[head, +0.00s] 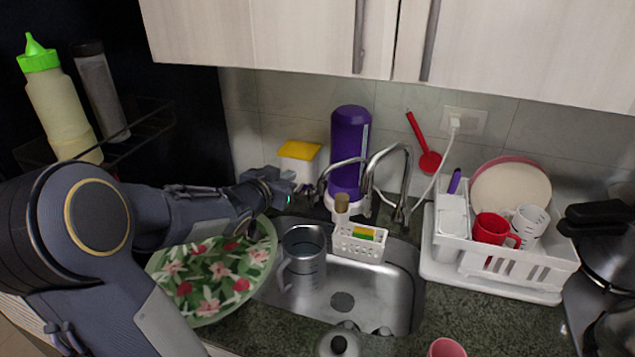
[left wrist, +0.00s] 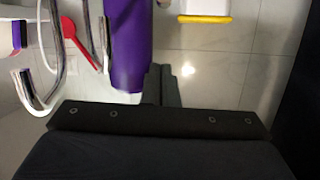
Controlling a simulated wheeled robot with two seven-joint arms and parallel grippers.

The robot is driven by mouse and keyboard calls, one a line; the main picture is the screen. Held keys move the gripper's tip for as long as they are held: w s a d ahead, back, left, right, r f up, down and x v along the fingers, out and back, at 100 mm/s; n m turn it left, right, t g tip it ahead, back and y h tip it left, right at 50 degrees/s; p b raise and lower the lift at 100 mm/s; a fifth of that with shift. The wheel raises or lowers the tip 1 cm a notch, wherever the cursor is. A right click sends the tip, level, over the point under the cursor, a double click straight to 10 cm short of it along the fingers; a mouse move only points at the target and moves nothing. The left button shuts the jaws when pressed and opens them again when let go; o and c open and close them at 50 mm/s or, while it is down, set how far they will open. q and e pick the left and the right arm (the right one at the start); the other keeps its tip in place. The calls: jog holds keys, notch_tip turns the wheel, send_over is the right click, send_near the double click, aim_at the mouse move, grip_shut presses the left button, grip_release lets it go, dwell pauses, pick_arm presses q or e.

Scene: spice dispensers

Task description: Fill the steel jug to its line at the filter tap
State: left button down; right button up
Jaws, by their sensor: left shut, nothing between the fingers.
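The steel jug (head: 307,264) stands upright in the sink, near its left side, with its handle to the left and dark marks on its wall. I cannot make out a water level inside. The purple filter (head: 348,150) stands behind the sink, with a thin curved metal tap (head: 340,167) beside it. No stream of water is visible. My left gripper (head: 288,183) is shut and empty, left of the filter and behind the jug. In the left wrist view its fingers (left wrist: 160,84) are together, with the purple filter (left wrist: 128,45) beyond them. My right gripper is not seen.
A taller sink faucet (head: 398,165) stands right of the filter. A white sponge caddy (head: 358,246) is in the sink (head: 385,300). A floral plate (head: 212,268) is left of the jug. A dish rack (head: 505,262) stands right. A yellow-lidded container (head: 299,152) is behind my gripper.

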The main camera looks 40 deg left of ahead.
pick_arm(q)
jog(key=p, duration=0.1)
send_over(301, 186)
jog(key=w, duration=0.2)
notch_tip(301, 186, down, 2)
jog(key=shift+f, duration=0.15)
jog(key=f, duration=0.1)
jog(key=s+f, duration=0.1)
jog(key=shift+s+f, duration=0.2)
jog(key=shift+f, duration=0.1)
jog(key=shift+s+f, duration=0.25)
jog(key=shift+f, duration=0.2)
